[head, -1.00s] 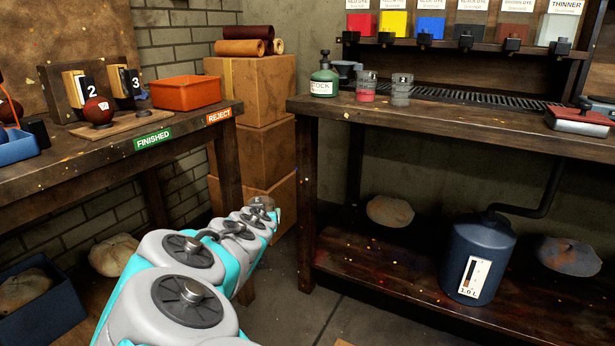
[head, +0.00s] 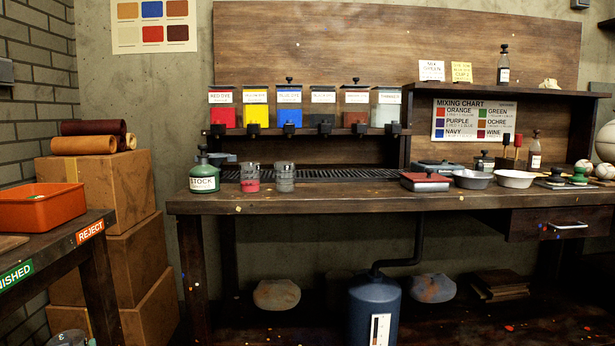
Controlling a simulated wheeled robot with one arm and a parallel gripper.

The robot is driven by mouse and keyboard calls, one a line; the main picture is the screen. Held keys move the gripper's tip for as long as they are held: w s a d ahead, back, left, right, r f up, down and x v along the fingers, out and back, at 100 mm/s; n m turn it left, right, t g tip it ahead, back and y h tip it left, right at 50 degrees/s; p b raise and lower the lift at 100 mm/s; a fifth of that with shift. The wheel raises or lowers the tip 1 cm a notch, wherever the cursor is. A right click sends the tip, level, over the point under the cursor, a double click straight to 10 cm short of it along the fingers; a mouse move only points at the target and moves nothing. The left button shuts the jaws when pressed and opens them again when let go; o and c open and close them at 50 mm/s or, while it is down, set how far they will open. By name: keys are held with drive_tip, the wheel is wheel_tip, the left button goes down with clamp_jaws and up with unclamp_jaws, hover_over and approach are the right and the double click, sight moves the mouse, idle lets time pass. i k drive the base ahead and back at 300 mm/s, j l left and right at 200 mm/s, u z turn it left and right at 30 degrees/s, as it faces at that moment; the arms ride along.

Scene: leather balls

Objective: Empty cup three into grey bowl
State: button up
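A clear glass cup (head: 68,338) shows at the bottom left edge, in front of the boxes and off any surface. It is at the end of my arm; my gripper's fingers are hidden or out of frame. Its contents cannot be made out. Two other glass cups stand on the bench: one with red liquid (head: 252,180), one with grey-looking contents (head: 285,179). Two pale bowls sit right of the bench's middle, a left bowl (head: 472,180) and a right bowl (head: 515,180). Both look greyish white. My gripper is far from them.
The workbench (head: 380,202) has clear front space between the cups and a red-topped pad (head: 425,182). A green stock bottle (head: 204,175) stands left of the cups. The finished/reject table (head: 75,255) with an orange tray (head: 40,207) is at the left.

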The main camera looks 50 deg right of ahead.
sight(463, 179)
drive_tip(key=j+z, duration=0.1)
drive_tip(key=z, duration=0.35)
drive_tip(key=i+j+z, duration=0.1)
drive_tip(key=z, duration=1.6)
